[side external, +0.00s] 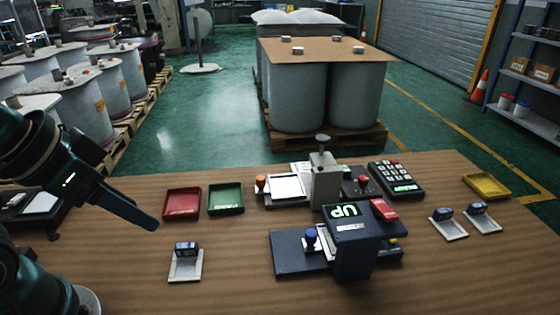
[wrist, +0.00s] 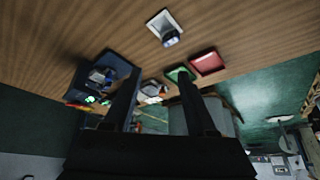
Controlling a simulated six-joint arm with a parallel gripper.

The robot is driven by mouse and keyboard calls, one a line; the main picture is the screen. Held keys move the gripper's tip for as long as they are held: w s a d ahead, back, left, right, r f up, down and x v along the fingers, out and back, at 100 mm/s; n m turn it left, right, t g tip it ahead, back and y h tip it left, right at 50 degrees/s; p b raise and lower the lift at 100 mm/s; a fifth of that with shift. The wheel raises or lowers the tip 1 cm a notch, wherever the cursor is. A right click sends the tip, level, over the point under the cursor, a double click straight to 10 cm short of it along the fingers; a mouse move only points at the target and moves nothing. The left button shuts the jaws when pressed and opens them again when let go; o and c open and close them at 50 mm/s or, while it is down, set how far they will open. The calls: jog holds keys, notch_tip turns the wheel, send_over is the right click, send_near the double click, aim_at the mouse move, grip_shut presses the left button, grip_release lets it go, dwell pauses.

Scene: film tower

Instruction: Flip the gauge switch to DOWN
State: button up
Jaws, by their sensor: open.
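The gauge (side external: 352,228) is a dark stand on a dark base plate, right of centre on the wooden table. Its display reads UP in green. A red switch (side external: 383,210) sits on its top right; its tilt is hard to make out. My gripper (side external: 152,222) is above the table at the left, well apart from the gauge. In the wrist view, my gripper (wrist: 158,74) has its two dark fingers spread with nothing held. The gauge (wrist: 100,78) shows there at the left, partly hidden behind a finger.
A stamp on a pale plate (side external: 186,264) stands in front. A grey column (side external: 325,182) and a keypad (side external: 397,180) stand behind the gauge. Two more stamps and a yellow tray (side external: 487,185) lie right.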

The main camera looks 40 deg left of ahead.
jog(key=c, duration=0.9)
jog(key=w+d+r+m+h, duration=0.1)
jog(key=w+r, duration=0.1)
jog(key=w+d+r+m+t, duration=0.1)
jog(key=w+d+r, duration=0.1)
jog(key=w+d+r+m+h, duration=0.1)
jog(key=w+r, duration=0.1)
jog(key=r, duration=0.1)
jog(key=shift+d+r+m+h, duration=0.1)
jog(key=shift+d+m+h, duration=0.2)
jog(key=shift+d, duration=0.05)
grip_shut()
jog(key=w+d+r+m+h, duration=0.3)
jog(key=w+d+r, duration=0.2)
jog(key=w, duration=0.2)
jog(key=m+g+h, duration=0.1)
jog(key=g+h, duration=0.1)
send_over(395, 213)
jog(key=a, duration=0.3)
jog(key=f, duration=0.7)
jog(key=s+f, duration=0.1)
jog(key=f, duration=0.5)
jog(key=shift+s+d+f, duration=0.15)
jog(key=shift+d+f, duration=0.1)
jog(key=shift+f, duration=0.05)
jog(key=shift+s+f, duration=0.1)
jog(key=shift+f, duration=0.55)
